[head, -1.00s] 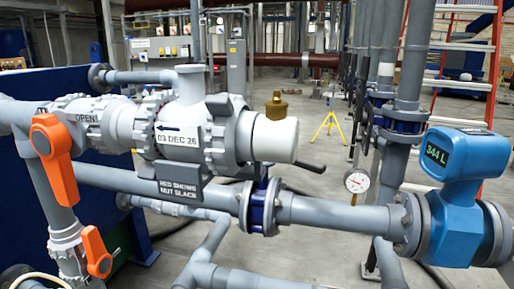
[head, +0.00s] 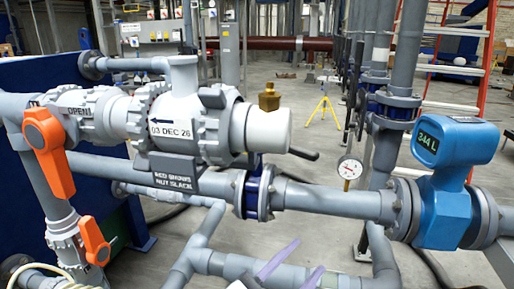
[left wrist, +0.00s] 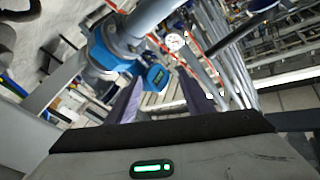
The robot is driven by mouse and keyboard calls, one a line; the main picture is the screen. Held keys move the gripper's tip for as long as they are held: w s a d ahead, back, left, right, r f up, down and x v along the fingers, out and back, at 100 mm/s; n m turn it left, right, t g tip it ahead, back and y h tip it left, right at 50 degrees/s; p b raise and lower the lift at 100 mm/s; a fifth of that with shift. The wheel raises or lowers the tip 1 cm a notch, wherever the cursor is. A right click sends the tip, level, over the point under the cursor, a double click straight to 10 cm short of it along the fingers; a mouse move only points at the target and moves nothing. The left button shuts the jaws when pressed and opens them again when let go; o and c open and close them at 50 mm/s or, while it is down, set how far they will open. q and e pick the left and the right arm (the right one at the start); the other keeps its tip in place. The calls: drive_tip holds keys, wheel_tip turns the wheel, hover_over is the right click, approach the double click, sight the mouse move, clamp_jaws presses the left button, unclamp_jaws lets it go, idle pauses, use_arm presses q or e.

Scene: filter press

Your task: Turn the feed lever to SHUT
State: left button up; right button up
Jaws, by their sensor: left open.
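A large orange lever (head: 48,150) hangs down and slightly right from a grey valve at the left, beside the word OPEN (head: 79,110). A second, smaller orange lever (head: 94,241) sits on a lower valve. I see no tag telling which one is the feed lever. My left gripper (head: 292,270) shows only its two purple fingertips at the bottom of the head view, apart with nothing between them. It is right of both levers and clear of them. In the left wrist view its fingers (left wrist: 160,98) are also spread, and no lever is seen there.
A blue flow meter (head: 443,190) reading 344 L stands at the right, with a round gauge (head: 349,168) nearby. Pipes (head: 330,200) cross the middle and bottom.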

use_arm(q)
drive_tip(key=w+d+r+m+t, duration=0.3)
drive_tip(key=w+d+r+m, duration=0.1)
drive_tip(key=w+r, duration=0.35)
drive_tip(key=m+t+y, duration=0.2)
drive_tip(key=m+y, duration=0.1)
drive_tip(key=y, duration=0.2)
approach(304, 159)
drive_tip(key=w+d+r, duration=0.1)
drive_tip(key=w+r, duration=0.1)
drive_tip(key=w, duration=0.1)
drive_tip(key=x, duration=0.5)
drive_tip(key=shift+w+d+f, duration=0.15)
drive_tip(key=shift+d+f, duration=0.2)
drive_tip(key=b+x, duration=0.1)
drive_tip(key=b, duration=0.2)
drive_tip(key=shift+w+d+f, duration=0.15)
drive_tip(key=shift+w, duration=0.25)
drive_tip(key=shift+w+d+r+b, duration=0.15)
drive_tip(key=shift+w+r+b, duration=0.1)
drive_tip(key=shift+w+b, duration=0.25)
drive_tip(key=shift+r, duration=0.15)
drive_tip(key=shift+c, duration=0.4)
drive_tip(key=shift+s, duration=0.1)
drive_tip(key=c, duration=0.9)
drive_tip(key=shift+o, duration=0.2)
